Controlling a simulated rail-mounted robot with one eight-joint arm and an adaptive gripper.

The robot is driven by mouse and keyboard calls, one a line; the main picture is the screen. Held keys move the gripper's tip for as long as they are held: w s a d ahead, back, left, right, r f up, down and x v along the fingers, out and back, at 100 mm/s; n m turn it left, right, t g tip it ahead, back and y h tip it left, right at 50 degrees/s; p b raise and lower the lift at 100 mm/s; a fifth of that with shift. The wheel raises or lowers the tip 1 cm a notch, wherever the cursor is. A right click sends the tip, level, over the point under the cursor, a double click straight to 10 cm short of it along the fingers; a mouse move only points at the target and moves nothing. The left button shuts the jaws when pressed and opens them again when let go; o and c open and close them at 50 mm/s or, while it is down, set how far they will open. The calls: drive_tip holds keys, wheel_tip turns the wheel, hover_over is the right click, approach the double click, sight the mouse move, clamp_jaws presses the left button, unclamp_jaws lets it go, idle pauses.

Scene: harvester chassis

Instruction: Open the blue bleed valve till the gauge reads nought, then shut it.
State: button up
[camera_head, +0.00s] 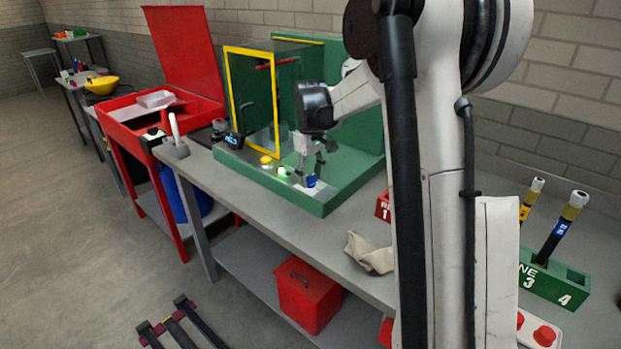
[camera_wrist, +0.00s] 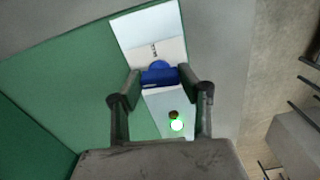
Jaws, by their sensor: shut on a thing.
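The blue bleed valve (camera_head: 311,182) sits at the front of the green chassis (camera_head: 325,205) on the bench. In the wrist view the blue knob (camera_wrist: 160,75) lies between the fingertips. My gripper (camera_head: 312,177) is shut on it, and it also shows in the wrist view (camera_wrist: 161,83), one finger on each side. Beyond the knob is a pale panel (camera_wrist: 150,27) with small dark marks that I cannot read. I cannot make out a gauge needle or its reading in either view.
A glowing green lamp (camera_head: 283,172) and a yellow knob (camera_head: 266,160) are left of the valve. A yellow-framed door (camera_head: 228,95) stands behind. A cloth (camera_head: 370,253) lies on the bench right of the chassis. A red cabinet (camera_head: 190,50) stands at left.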

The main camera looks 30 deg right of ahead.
sight(310, 176)
drive_tip(key=shift+n, duration=0.6)
drive_tip(key=o, duration=1.2)
drive_tip(key=shift+c, duration=0.2)
drive_tip(key=shift+r, duration=0.15)
wheel_tip(310, 176, up, 12)
